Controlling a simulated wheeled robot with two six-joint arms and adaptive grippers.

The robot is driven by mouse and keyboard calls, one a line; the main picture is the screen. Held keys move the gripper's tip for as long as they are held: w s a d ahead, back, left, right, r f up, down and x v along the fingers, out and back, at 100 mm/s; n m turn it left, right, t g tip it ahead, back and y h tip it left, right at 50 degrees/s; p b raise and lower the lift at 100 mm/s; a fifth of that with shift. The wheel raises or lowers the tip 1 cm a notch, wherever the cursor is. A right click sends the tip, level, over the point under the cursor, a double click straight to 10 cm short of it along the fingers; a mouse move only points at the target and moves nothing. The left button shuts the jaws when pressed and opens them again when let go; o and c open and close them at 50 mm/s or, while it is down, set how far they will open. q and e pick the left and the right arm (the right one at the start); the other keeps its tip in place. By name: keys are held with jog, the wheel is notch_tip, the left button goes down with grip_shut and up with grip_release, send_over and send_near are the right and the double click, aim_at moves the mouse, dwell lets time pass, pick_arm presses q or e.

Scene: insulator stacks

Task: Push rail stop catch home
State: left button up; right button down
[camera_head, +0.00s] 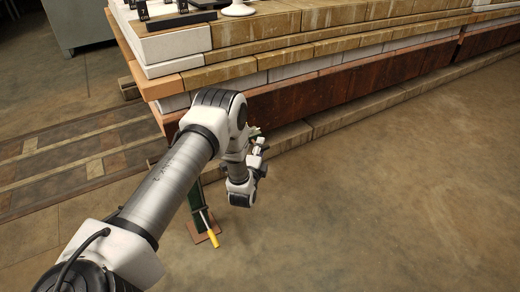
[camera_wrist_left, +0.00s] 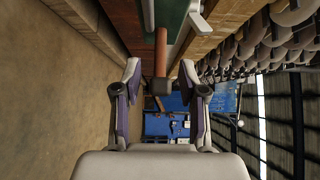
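A dark green post (camera_head: 194,198) stands on a small brown base plate (camera_head: 203,237) at the foot of the stack, partly hidden behind my left arm. A thin lever with a yellow grip (camera_head: 211,240) slants down beside it. My left gripper (camera_head: 258,146) is near the stack's front face in the head view. In the left wrist view its two fingers (camera_wrist_left: 158,92) stand apart. A reddish-brown rod (camera_wrist_left: 161,50) with a dark end shows between them, with gaps on both sides. A green bar (camera_wrist_left: 176,18) and a pale lever (camera_wrist_left: 198,22) lie beyond. I cannot tell which part is the catch. My right gripper is out of view.
A long stack of timber and stone layers (camera_head: 340,78) runs along the back. Black fittings (camera_head: 177,20) and a white disc (camera_head: 238,9) sit on top. Rail-like floor strips (camera_head: 80,155) lie at left. The floor (camera_head: 400,200) at right is clear.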

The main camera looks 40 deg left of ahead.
pick_arm(q)
jog(key=v, duration=1.2)
